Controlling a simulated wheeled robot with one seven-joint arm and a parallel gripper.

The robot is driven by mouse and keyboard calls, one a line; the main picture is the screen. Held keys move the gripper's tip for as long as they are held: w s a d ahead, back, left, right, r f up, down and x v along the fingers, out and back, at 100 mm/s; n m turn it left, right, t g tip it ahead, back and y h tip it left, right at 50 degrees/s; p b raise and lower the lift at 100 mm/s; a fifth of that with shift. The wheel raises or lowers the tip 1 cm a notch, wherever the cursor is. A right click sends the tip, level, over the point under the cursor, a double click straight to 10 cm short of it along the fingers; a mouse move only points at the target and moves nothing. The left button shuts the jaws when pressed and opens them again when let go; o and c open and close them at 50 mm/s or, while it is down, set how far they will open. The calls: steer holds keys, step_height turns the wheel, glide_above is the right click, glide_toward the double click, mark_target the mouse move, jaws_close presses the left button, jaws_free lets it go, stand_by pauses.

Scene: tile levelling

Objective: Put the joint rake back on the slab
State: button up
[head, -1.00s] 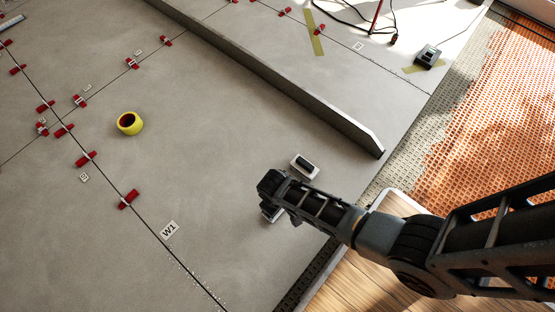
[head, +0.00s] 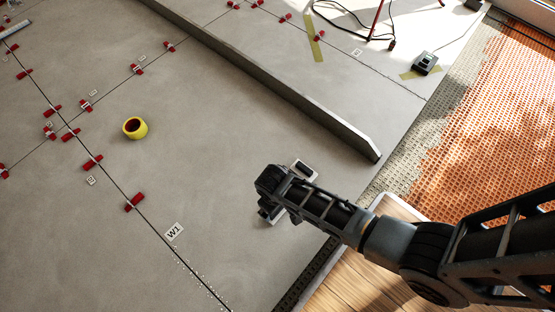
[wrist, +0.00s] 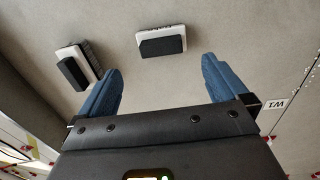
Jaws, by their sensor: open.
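Two small white-based blocks with black tops lie on the grey slab (head: 220,130). I cannot tell for sure which one is the joint rake. One block (head: 304,170) shows just behind my gripper in the head view, and at the upper left in the wrist view (wrist: 70,72). The other block (wrist: 161,42) is at the top centre of the wrist view, ahead of the fingers; my gripper mostly hides it in the head view. My gripper (wrist: 160,88) is open, with two blue fingers apart and nothing between them. It is above the slab, clear of both blocks.
A long raised grey edge (head: 290,94) runs diagonally behind the blocks. A yellow roll (head: 140,129) lies to the left. Red levelling wedges (head: 135,202) line the joints. A W1 label (head: 174,231) lies left of my gripper. Orange matting (head: 500,110) is at right.

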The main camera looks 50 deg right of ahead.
steer(key=shift+a+r+p, duration=0.1)
steer(key=shift+r+p, duration=0.7)
steer(key=shift+r, duration=1.6)
steer(key=s+r+t, duration=0.7)
steer(key=s+r, duration=0.5)
steer(key=s+r+t, duration=0.3)
steer(key=r+t, duration=0.1)
steer(key=r, duration=1)
steer(key=s+r+t, duration=0.3)
steer(key=r+t, duration=0.1)
steer(key=r, duration=1.1)
steer(key=shift+s+d+y, duration=0.2)
steer(key=shift+d+y, duration=0.1)
steer(key=shift+d, duration=0.1)
